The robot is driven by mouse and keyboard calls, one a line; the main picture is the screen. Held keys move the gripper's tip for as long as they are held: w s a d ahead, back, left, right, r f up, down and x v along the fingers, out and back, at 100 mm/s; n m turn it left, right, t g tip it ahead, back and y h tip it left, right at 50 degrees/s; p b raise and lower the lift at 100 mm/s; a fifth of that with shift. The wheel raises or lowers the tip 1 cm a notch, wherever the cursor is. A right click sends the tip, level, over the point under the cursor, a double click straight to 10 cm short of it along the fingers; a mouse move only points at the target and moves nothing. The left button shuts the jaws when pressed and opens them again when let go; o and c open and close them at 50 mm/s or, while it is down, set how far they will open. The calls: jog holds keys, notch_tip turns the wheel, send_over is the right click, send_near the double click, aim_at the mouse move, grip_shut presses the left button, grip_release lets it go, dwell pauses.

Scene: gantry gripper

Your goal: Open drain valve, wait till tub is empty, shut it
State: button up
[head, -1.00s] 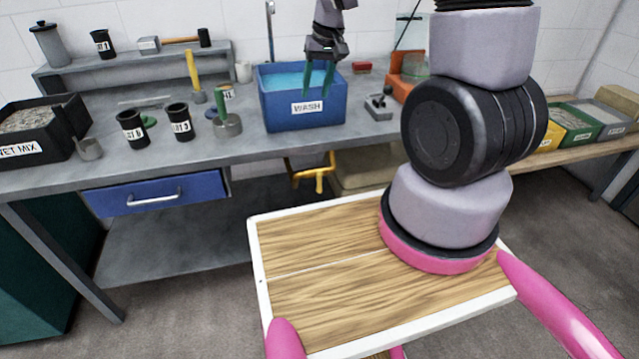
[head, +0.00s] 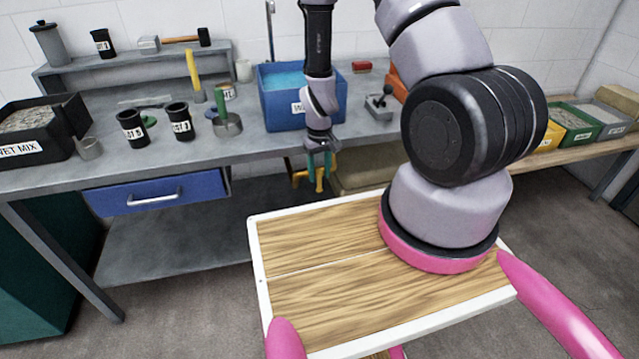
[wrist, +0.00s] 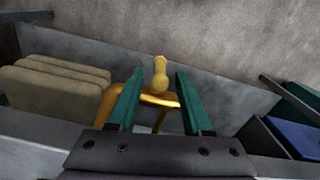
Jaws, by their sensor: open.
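The blue WASH tub (head: 283,117) stands on the bench with light blue water (head: 290,79) in it. My arm partly covers its label. The yellow drain pipe and valve (head: 298,179) hang below the bench edge, under the tub. In the wrist view the yellow valve handle (wrist: 160,75) shows between and beyond the fingertips, with a yellow pipe bend at left. My gripper (head: 320,168) points down in front of the bench edge, its green fingers apart and empty. In the head view it covers part of the valve. I cannot tell whether the fingers touch it.
Beige sacks (wrist: 55,85) lie beside the valve on the lower shelf. The bench's front edge (head: 250,150) is close behind my gripper. A blue drawer (head: 155,194) is at left. Cups and a black WET MIX bin (head: 40,125) stand on the bench.

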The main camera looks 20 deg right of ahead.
aim_at(320, 176)
jog(key=shift+f, duration=2.3)
jog(key=shift+c, duration=0.2)
grip_shut()
